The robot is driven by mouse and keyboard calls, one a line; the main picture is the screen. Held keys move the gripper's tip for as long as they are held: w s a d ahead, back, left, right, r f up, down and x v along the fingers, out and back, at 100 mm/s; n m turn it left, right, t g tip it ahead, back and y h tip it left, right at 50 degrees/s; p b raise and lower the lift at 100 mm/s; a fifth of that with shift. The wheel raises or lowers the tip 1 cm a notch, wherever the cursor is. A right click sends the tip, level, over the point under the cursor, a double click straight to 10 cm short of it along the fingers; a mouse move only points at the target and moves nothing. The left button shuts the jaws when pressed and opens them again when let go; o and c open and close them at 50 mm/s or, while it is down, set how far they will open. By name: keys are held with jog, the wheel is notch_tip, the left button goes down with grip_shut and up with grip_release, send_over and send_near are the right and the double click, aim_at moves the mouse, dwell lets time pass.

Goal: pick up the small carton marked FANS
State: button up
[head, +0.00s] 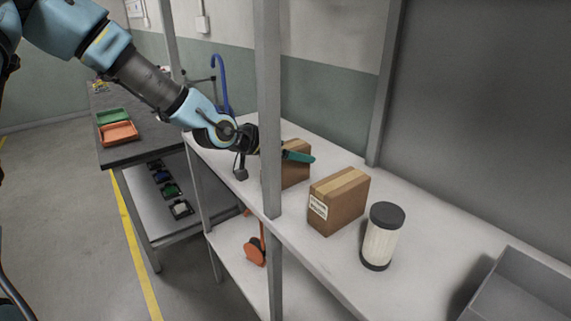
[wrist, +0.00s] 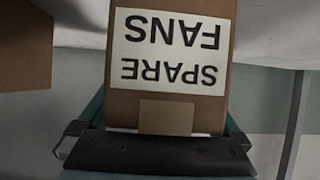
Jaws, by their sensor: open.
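The small carton marked SPARE FANS (wrist: 170,95) fills the middle of the wrist view, its white label upside down. In the head view I take it to be the farther brown carton (head: 296,176) on the shelf, partly hidden by the grey post and my gripper. My gripper (head: 298,157) is open at that carton's upper part. In the wrist view the teal fingers of my gripper (wrist: 164,118) show on either side of the carton's near end. Whether they touch it I cannot tell.
A second brown carton (head: 340,203) with a label stands nearby, and a brown carton (wrist: 24,45) shows at the wrist view's left. A dark-capped cylinder (head: 382,238) and a grey bin (head: 520,290) stand farther right. The grey post (head: 268,100) rises in front.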

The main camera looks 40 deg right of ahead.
jog(key=c, duration=1.6)
